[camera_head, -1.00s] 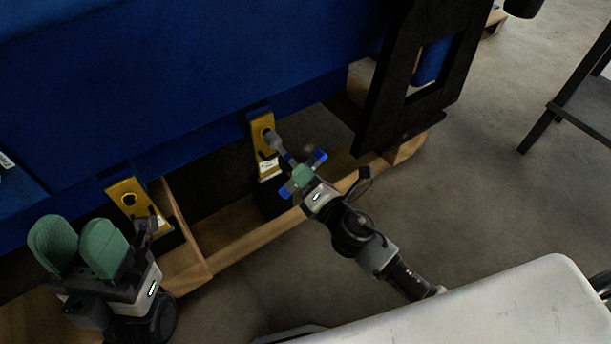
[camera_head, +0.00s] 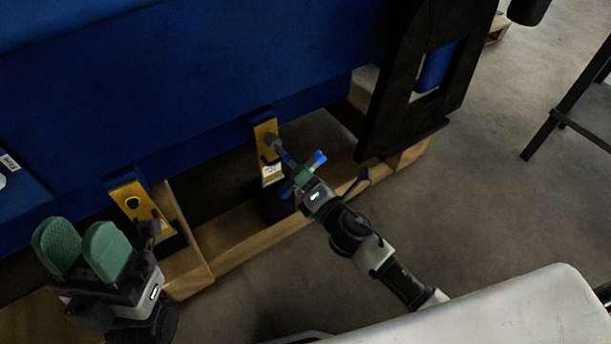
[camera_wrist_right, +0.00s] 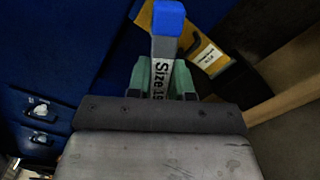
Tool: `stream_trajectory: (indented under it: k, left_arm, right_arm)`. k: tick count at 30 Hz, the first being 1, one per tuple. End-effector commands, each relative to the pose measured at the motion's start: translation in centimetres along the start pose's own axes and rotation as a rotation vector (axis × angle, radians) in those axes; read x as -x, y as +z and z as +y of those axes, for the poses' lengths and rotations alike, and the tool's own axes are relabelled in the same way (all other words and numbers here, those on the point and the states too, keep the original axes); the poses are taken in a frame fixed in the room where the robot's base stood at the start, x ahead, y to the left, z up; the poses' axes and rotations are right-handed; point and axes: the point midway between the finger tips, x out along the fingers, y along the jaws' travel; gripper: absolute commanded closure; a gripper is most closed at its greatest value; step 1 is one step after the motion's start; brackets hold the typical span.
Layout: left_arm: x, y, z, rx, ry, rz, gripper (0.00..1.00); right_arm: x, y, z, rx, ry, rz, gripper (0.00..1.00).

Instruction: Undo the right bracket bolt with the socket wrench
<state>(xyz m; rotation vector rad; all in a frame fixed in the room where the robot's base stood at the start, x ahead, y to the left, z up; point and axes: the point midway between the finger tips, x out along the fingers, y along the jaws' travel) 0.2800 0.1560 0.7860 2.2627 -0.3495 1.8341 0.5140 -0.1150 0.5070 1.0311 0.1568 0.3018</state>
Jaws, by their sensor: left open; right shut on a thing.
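The socket wrench (camera_head: 318,159) has a blue-ended cross handle and a grey shaft. My right gripper (camera_head: 301,177) is shut on its handle. The wrench's socket end is at the upper part of the right yellow bracket (camera_head: 265,150); the bolt there is hidden behind it, so I cannot tell if it is seated. In the right wrist view the wrench (camera_wrist_right: 168,48) shows a blue end and a size marking, between the green fingers, with the yellow bracket (camera_wrist_right: 209,59) behind. My left gripper (camera_head: 82,250) is open and empty, in front of the left yellow bracket (camera_head: 130,205).
The blue engine body (camera_head: 200,75) fills the upper left, above a wooden pallet frame (camera_head: 250,240). A black upright frame (camera_head: 390,120) stands right of the right bracket. A pale surface (camera_head: 500,310) lies at the lower right. Floor between is clear.

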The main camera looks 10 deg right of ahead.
Motion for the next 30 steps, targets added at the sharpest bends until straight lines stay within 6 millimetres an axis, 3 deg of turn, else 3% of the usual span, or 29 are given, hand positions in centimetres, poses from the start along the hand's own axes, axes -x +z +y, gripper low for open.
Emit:
stream_trajectory:
  k: [1, 2, 6, 17, 30]
  left_arm:
    - [0.0, 0.0, 0.0, 0.000, 0.000, 0.000, 0.57]
    - [0.0, 0.0, 0.0, 0.000, 0.000, 0.000, 0.57]
    - [0.0, 0.0, 0.0, 0.000, 0.000, 0.000, 0.57]
    - [0.0, 0.0, 0.0, -0.001, 0.000, 0.000, 0.57]
    - [0.1, 0.0, 0.0, -0.001, 0.000, 0.001, 0.57]
  right_arm:
    - [0.0, 0.1, 0.1, 0.002, 0.002, -0.001, 1.00]
    - [0.0, 0.1, 0.1, 0.002, 0.002, -0.001, 0.82]
    - [0.0, 0.1, 0.1, 0.002, 0.002, -0.001, 1.00]
    - [0.3, 0.1, 0.0, 0.002, 0.001, -0.001, 1.00]
    - [2.9, 0.1, 0.0, 0.003, 0.001, -0.001, 1.00]
